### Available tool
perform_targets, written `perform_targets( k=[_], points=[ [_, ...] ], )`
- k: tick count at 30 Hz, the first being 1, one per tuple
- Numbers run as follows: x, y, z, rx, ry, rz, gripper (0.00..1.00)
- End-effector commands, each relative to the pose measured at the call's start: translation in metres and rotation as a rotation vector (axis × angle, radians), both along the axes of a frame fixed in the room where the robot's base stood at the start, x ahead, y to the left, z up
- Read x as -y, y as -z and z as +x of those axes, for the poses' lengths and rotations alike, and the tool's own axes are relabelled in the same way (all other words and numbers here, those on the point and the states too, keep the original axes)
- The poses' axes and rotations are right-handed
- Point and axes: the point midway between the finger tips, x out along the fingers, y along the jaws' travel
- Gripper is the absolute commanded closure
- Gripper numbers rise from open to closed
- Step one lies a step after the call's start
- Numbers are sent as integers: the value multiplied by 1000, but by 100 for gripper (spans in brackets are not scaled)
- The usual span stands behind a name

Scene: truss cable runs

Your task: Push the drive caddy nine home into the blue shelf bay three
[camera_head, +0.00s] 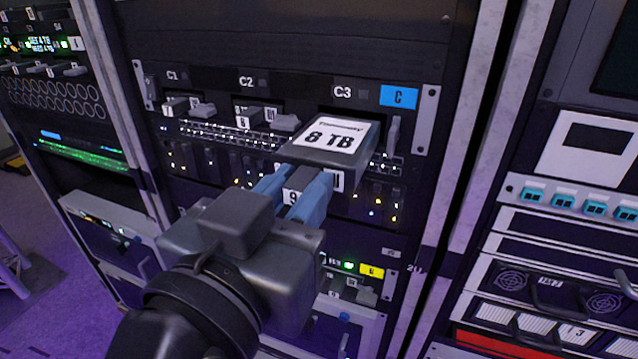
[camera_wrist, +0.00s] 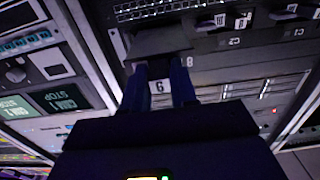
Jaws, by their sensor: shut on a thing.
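The drive caddy nine (camera_head: 338,142) is a dark box with a white "8 TB" label on top and a "9" on its front handle. My gripper (camera_head: 299,194) has its blue fingers shut on that handle. In the wrist view the caddy (camera_wrist: 160,42) shows as a dark slab beyond the fingers (camera_wrist: 160,85).
Bays C1 (camera_head: 177,106) and C2 (camera_head: 246,116), left of C3, hold other caddies with protruding handles. A latch lever (camera_head: 393,135) stands at the right of C3. A lit panel with ports lies below the caddy. A rack post (camera_head: 455,150) rises to the right.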

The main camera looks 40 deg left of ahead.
Motion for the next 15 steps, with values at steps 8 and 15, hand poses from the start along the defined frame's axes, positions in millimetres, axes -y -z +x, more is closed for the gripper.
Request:
perform_targets(
  k=[8, 15],
  points=[
    [-2, -1, 7, 1, 1, 0, 100],
    [-3, -1, 14, 2, 1, 0, 100]
  ],
)
